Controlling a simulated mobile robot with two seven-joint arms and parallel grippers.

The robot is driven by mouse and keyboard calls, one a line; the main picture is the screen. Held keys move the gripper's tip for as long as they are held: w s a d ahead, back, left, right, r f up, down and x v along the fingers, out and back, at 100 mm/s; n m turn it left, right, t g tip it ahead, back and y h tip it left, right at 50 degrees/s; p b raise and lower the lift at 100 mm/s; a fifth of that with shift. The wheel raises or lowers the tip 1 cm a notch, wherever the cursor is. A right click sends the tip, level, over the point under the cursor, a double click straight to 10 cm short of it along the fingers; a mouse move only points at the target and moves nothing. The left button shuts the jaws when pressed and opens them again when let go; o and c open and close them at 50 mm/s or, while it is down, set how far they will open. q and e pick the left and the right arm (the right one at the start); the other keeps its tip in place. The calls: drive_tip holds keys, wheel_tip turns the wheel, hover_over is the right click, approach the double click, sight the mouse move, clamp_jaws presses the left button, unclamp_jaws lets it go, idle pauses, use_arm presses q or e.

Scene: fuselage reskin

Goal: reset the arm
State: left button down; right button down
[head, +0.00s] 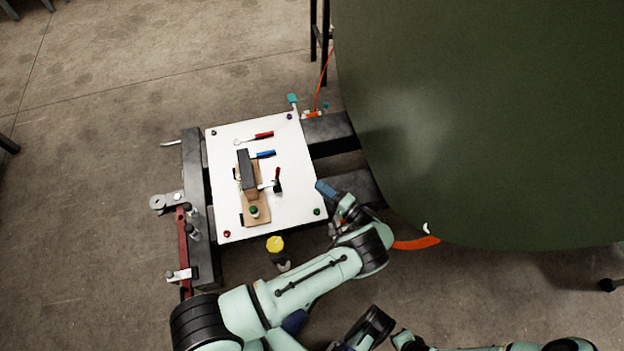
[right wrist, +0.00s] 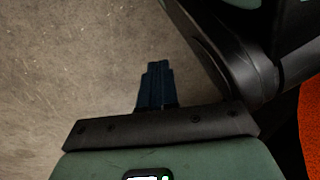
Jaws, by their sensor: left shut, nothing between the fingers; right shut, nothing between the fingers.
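My left arm (head: 315,275) reaches in from the bottom of the head view. Its gripper (head: 324,188) has blue fingertips and is shut and empty, at the right edge of the white board (head: 225,215), between the board and the big dark green panel. My right gripper (right wrist: 156,72) shows in the right wrist view with its dark blue fingers together and nothing between them. Bare concrete floor lies behind those fingers. In the head view my right arm shows only in part along the bottom edge.
The dark green curved panel (head: 480,120) fills the right side. On the board lie a red-handled tool (head: 263,135), a blue-handled tool (head: 265,154) and a wooden block (head: 259,208). A yellow-topped item (head: 275,244) stands below the board. Concrete floor (head: 90,220) is clear at left.

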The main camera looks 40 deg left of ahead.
use_arm(q)
drive_tip(key=shift+d, duration=0.45)
